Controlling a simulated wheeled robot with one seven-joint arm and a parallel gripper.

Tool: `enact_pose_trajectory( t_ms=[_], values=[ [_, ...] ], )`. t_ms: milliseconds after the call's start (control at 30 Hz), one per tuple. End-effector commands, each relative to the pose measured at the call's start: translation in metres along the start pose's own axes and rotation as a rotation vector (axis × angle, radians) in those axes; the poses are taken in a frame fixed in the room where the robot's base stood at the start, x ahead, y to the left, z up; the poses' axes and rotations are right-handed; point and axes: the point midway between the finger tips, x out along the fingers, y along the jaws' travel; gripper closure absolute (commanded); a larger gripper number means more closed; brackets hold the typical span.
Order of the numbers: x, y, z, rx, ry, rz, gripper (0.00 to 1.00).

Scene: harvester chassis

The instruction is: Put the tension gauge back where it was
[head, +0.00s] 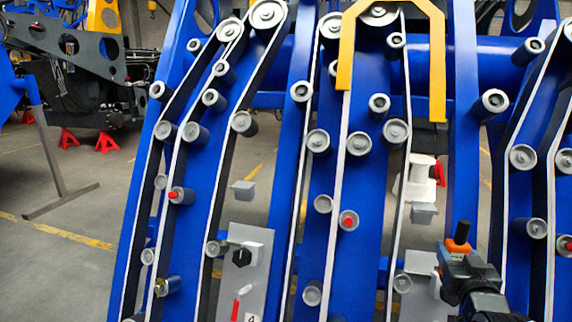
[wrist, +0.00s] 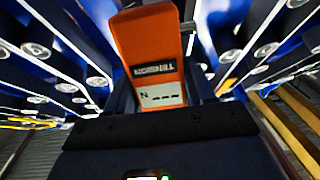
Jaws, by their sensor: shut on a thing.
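The tension gauge (wrist: 148,40) is an orange body with a black "TENSION" label and a pale display panel. It fills the upper middle of the wrist view, where its label reads upside down. My gripper (head: 457,258) is shut on the gauge and stands at the lower right of the head view, in front of the blue frame. There only a small orange part of the gauge with a black tip shows above the jaws. The jaws hide the rest. I cannot tell which place the gauge came from.
Blue upright beams (head: 277,175) carry grey rollers and belts. A yellow bracket (head: 437,60) arches above. A grey panel (head: 258,262) with a black knob and red lever is low centre. Grey ledges (head: 243,190) jut out; a white device (head: 424,168) with a red part is at right.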

Motion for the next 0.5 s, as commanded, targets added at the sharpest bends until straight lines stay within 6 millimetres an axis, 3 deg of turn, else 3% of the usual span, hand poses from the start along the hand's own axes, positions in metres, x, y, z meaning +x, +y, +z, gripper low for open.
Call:
enact_pose_trajectory(
  t_ms=[33,200,500],
  values=[
    [-0.015,-0.016,0.026,0.001,-0.009,-0.015,0.96],
    [-0.065,-0.056,0.091,0.0,-0.008,-0.06,0.96],
    [-0.172,-0.105,0.182,-0.002,-0.005,-0.16,0.96]
  ],
)
